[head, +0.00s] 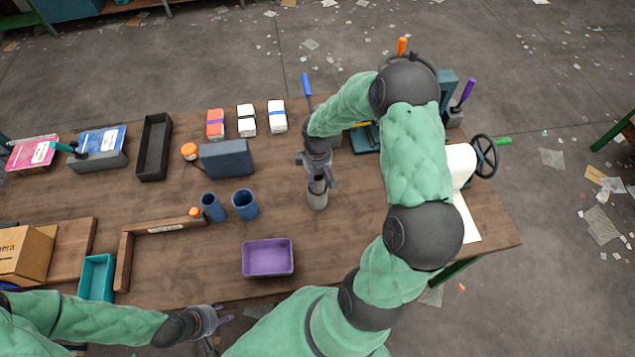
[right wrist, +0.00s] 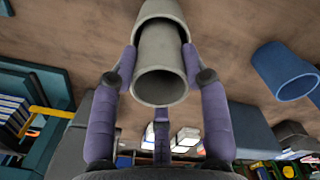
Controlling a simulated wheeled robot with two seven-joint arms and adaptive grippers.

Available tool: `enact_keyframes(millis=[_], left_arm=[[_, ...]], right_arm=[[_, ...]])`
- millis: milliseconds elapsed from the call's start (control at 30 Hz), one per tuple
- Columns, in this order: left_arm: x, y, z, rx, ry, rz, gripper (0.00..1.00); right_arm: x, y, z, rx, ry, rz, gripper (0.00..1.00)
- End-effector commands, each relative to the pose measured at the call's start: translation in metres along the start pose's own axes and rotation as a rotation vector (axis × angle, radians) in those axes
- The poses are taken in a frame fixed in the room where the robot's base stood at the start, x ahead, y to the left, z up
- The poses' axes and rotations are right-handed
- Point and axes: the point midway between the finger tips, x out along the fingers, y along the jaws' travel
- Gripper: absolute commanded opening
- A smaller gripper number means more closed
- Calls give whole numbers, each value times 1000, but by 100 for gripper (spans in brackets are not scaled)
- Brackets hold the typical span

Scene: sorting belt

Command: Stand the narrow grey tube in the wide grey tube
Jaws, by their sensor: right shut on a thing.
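My right gripper (head: 318,180) points down over the table and is shut on the narrow grey tube (right wrist: 160,86). In the right wrist view, its two fingers press on the sides of that tube, whose open end faces the camera. The wide grey tube (head: 317,202) stands on the table right under the gripper, and also shows behind the narrow one (right wrist: 160,12). The two tubes look lined up; I cannot tell how far the narrow one reaches inside. My left gripper (head: 216,330) is empty and open at the front edge of the table.
Two blue tubes (head: 245,204) stand to the left of the grey tubes. A purple tray (head: 267,271) lies at the front. A dark blue block (head: 227,158) and small boxes (head: 247,121) are behind. A machine with a handwheel (head: 485,156) stands to the right.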

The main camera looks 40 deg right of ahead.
Motion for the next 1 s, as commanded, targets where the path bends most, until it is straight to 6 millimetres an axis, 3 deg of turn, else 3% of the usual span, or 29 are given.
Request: enact_keyframes(millis=[233,1000], left_arm=[[4,-2,0,0,0,0,40],[16,-6,-1,0,0,0,40]], right_arm=[[32,-1,1,0,-2,-2,25],[48,-2,1,-1,-3,-5,25]])
